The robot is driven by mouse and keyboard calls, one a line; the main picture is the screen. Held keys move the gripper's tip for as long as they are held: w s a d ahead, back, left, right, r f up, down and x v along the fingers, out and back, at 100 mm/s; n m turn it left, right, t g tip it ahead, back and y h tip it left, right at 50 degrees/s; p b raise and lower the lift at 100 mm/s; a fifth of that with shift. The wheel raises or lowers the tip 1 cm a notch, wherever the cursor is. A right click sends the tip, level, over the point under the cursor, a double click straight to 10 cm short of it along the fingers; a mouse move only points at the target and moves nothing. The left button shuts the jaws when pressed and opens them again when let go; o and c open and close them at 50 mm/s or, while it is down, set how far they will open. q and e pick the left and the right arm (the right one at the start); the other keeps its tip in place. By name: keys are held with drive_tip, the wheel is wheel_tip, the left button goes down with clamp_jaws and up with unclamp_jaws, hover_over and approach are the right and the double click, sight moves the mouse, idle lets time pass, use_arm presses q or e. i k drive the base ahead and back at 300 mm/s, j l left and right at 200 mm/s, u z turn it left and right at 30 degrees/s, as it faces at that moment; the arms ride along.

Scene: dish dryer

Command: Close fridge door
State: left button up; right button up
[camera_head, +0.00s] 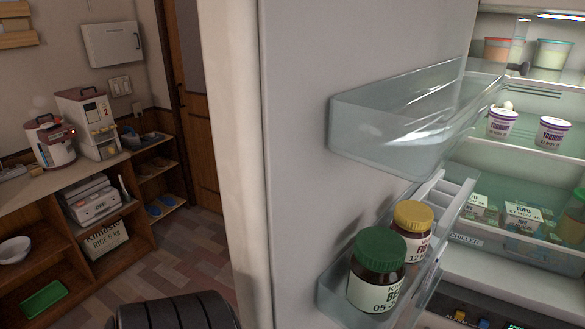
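The fridge door (300,164) stands open and fills the middle of the view, with its inner side facing me. A clear empty door bin (385,120) is fixed high on it. A lower door bin (335,300) holds a jar with a green lid (378,275) and a jar with a yellow lid (412,225). The lit fridge interior (515,180) shows at the right. Neither of my grippers is in view. A dark ribbed rounded part, perhaps mine, shows at the bottom edge left of the door.
Inside the fridge are yoghurt cups (502,122), tofu packs (520,215) and tubs on the top shelf (490,68). At the left, a wooden shelf unit (70,215) carries appliances, a white bowl and a green tray. Tiled floor (170,250) is free between it and the door.

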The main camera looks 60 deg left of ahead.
sight(327, 116)
drive_tip(key=k+j, duration=0.1)
drive_tip(key=j, duration=0.3)
drive_tip(key=k+j, duration=0.1)
drive_tip(key=j, duration=0.3)
drive_tip(key=k+j, duration=0.1)
drive_tip(key=j, duration=0.35)
drive_tip(key=k+j, duration=0.15)
drive_tip(key=j, duration=0.25)
drive_tip(key=k+j, duration=0.1)
drive_tip(key=j, duration=0.3)
